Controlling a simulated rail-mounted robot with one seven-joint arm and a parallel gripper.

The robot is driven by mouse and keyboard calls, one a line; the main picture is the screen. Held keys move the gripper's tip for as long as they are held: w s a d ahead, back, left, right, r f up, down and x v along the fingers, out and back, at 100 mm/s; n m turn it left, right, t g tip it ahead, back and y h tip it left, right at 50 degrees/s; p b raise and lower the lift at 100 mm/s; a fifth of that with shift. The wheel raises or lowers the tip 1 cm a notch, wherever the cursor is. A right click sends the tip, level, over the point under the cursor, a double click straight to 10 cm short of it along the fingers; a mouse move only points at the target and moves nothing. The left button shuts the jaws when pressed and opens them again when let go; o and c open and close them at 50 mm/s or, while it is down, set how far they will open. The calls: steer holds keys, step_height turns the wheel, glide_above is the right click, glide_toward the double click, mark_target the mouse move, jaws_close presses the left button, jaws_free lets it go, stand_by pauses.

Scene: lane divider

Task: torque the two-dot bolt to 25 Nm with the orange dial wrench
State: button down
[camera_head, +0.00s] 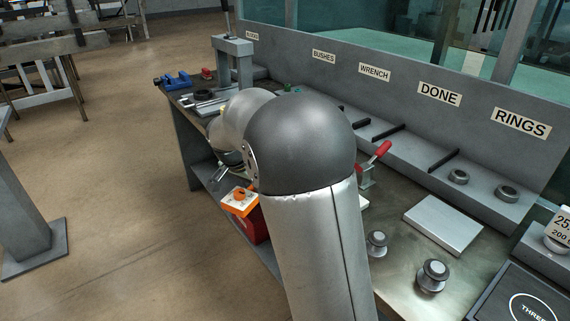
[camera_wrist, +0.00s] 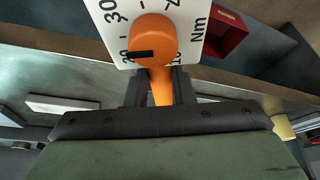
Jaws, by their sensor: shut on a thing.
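The orange dial wrench (camera_wrist: 151,45) shows close up in the wrist view. It has an orange knob on a white scale plate marked in Nm. The knob's black mark points left, near the number that looks like 20. My gripper (camera_wrist: 158,88) is shut on the orange shaft below the knob. In the head view the white-and-orange dial plate (camera_head: 240,200) shows at the bench's front edge, left of my arm; my fingers there are hidden or too small to tell. I cannot make out the two-dot bolt in either view.
The bench carries a red-handled clamp (camera_head: 375,160), a light metal block (camera_head: 444,224), two round knobbed pieces (camera_head: 432,276) and a grey frame (camera_head: 233,62). Rings (camera_head: 508,193) lie on the labelled back shelf. A red bin (camera_head: 251,224) is below the dial. My arm hides mid-bench.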

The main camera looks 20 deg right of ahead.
steer(key=shift+w+a+r+m+g+p, duration=0.1)
steer(key=shift+w+a+m+g+p, duration=0.2)
steer(key=shift+w+m, duration=0.35)
steer(key=shift+w+a+f+m+g+p, duration=0.15)
steer(key=shift+w+a+m, duration=0.3)
steer(key=shift+w, duration=0.35)
steer(key=shift+w+a+r+m+g+p, duration=0.15)
steer(key=shift+w+a+m+p, duration=0.15)
steer(key=shift+w+m, duration=0.35)
stand_by(1.1)
steer(key=shift+w+a+m+g+h+p, duration=0.25)
steer(key=shift+w+m+p, duration=0.3)
steer(key=shift+w, duration=0.3)
steer(key=shift+w+a+m+g+h+p, duration=0.15)
steer(key=shift+w+a+m+p, duration=0.15)
steer(key=shift+w+p, duration=0.45)
stand_by(0.4)
steer(key=shift+w+m+g+p, duration=0.5)
steer(key=shift+w+m+p, duration=0.8)
steer(key=shift+w+p, duration=0.75)
stand_by(0.6)
